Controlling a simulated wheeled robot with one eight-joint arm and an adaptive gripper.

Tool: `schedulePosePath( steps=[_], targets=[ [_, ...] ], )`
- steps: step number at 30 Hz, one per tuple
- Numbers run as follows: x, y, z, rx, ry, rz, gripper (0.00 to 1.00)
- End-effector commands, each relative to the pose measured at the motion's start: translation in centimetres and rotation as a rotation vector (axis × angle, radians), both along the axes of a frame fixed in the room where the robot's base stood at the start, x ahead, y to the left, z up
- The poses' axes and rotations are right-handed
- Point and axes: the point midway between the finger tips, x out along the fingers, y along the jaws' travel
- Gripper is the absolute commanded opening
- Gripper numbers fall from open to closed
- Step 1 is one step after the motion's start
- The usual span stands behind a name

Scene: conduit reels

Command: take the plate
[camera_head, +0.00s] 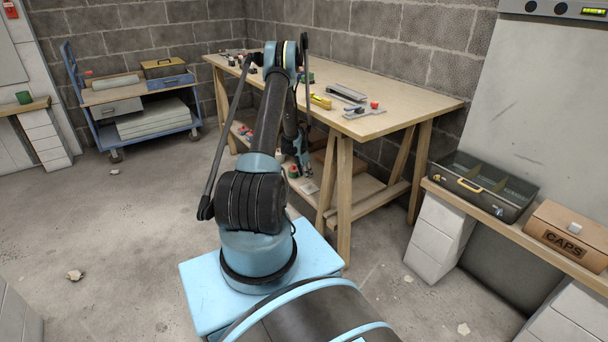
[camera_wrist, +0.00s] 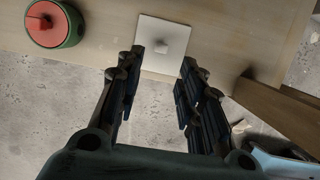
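A pale square plate (camera_wrist: 166,27) with a small raised knob at its middle lies on a wooden shelf, near the shelf's edge, in the wrist view. In the head view the plate (camera_head: 311,188) shows small on the workbench's lower shelf, just below my gripper (camera_head: 304,172). In the wrist view my gripper (camera_wrist: 162,57) is open and empty. Its two fingers stand apart, with their tips at the left and right of the plate's near part. I cannot tell how high they are above it.
A round green item with a red top (camera_wrist: 55,23) is left of the plate. A wooden leg (camera_wrist: 285,115) is at the right. The workbench top (camera_head: 415,98) hangs over the shelf and carries several tools. A blue cart (camera_head: 107,137) stands far left.

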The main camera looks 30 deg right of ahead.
Motion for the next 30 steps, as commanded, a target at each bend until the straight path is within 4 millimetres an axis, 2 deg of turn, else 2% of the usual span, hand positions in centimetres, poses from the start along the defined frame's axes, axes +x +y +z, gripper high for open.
schedulePosePath(
  steps=[21, 30],
  targets=[
    [0.1, -1.8, -6.4, 0.000, -0.001, -0.004, 0.35],
    [0.1, -2.2, -7.9, 0.000, -0.001, -0.004, 0.35]
  ],
)
